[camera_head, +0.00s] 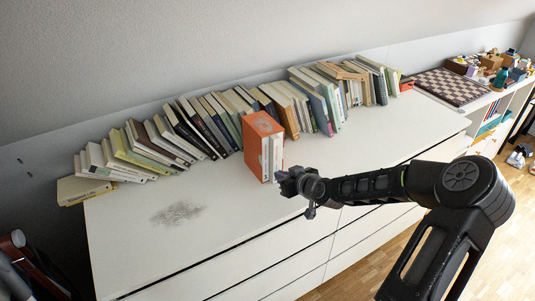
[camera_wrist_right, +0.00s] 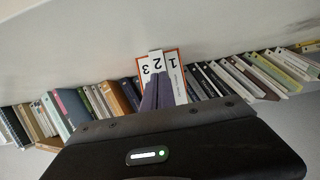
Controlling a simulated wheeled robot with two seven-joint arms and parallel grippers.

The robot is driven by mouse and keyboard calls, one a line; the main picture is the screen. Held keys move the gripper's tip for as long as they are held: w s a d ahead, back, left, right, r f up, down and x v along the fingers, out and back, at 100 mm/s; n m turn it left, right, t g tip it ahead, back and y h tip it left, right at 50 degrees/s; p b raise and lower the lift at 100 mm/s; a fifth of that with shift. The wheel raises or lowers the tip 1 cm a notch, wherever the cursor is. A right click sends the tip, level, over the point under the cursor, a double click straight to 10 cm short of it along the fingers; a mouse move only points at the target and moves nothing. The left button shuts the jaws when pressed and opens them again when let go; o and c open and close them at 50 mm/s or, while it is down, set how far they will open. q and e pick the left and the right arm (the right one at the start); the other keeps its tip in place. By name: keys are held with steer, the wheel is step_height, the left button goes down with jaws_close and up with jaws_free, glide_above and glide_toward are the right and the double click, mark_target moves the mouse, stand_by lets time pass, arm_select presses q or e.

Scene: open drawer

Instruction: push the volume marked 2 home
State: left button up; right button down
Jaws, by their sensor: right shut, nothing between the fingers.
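An orange slipcase (camera_head: 251,148) stands upright on the white cabinet top, with white volumes (camera_head: 271,156) in its open front. In the right wrist view the spines show upside down, marked 3 (camera_wrist_right: 146,69), 2 (camera_wrist_right: 157,59) and 1 (camera_wrist_right: 176,75). My right gripper (camera_head: 281,177) is shut and empty, just in front of the slipcase at its lower right. In the wrist view its fingers (camera_wrist_right: 156,94) lie over the lower part of volume 2 and partly over its neighbours. I cannot tell whether they touch it, or how far volume 2 sticks out. My left gripper is not in view.
A long row of leaning books (camera_head: 205,122) stands along the wall behind the slipcase. A chessboard (camera_head: 455,87) lies on the cabinet at the far right. The white top (camera_head: 130,235) is clear at the front left, apart from a grey smudge (camera_head: 178,213).

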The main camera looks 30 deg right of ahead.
steer(key=shift+w+b, duration=0.8)
steer(key=shift+w, duration=0.35)
stand_by(0.4)
steer(key=shift+s+d+r+p, duration=0.1)
steer(key=shift+s+p, duration=0.35)
steer(key=shift+s, duration=0.1)
steer(key=s+p, duration=0.2)
steer(key=s, duration=0.1)
steer(key=shift+s, duration=0.3)
steer(key=shift+s+p, duration=0.5)
steer(key=shift+s, duration=0.2)
